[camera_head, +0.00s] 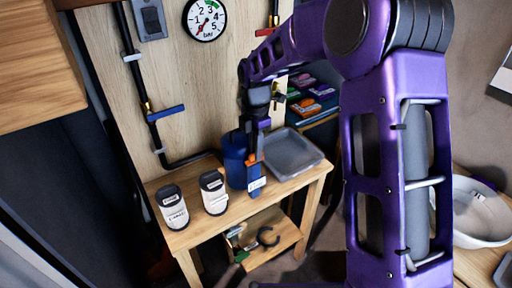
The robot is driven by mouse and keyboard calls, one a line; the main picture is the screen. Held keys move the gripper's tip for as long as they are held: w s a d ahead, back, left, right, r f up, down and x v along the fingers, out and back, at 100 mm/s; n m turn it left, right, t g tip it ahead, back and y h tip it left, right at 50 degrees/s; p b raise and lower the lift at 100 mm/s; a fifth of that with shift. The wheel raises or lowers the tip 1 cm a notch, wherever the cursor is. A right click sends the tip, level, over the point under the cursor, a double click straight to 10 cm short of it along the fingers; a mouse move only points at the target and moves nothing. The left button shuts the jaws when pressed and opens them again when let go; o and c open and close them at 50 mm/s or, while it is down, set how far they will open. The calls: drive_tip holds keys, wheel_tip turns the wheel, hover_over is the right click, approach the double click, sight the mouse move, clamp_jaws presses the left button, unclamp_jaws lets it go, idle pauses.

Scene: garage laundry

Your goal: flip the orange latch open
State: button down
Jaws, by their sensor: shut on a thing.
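A dark blue container (234,170) stands on the wooden table beside a grey tray. A small orange latch (251,158) shows at its right front, above a blue piece with a white label (257,184). My gripper (256,150) points down from my purple arm at the container's right side. Its jaws are closed at the orange latch. The fingers hide part of the latch and of the container's rim, and the exact contact is too small to make out.
Two labelled cans (172,207) (214,193) stand at the table's left. A grey tray (292,154) lies right of the container. A blue-handled valve (166,112) and black pipe run on the wall behind. A white basin (480,212) is at far right.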

idle(0.4)
drive_tip(key=c, duration=0.9)
unclamp_jaws()
wheel_tip(320, 180, up, 18)
drive_tip(key=shift+f+p, duration=0.25)
drive_tip(key=shift+p, duration=0.5)
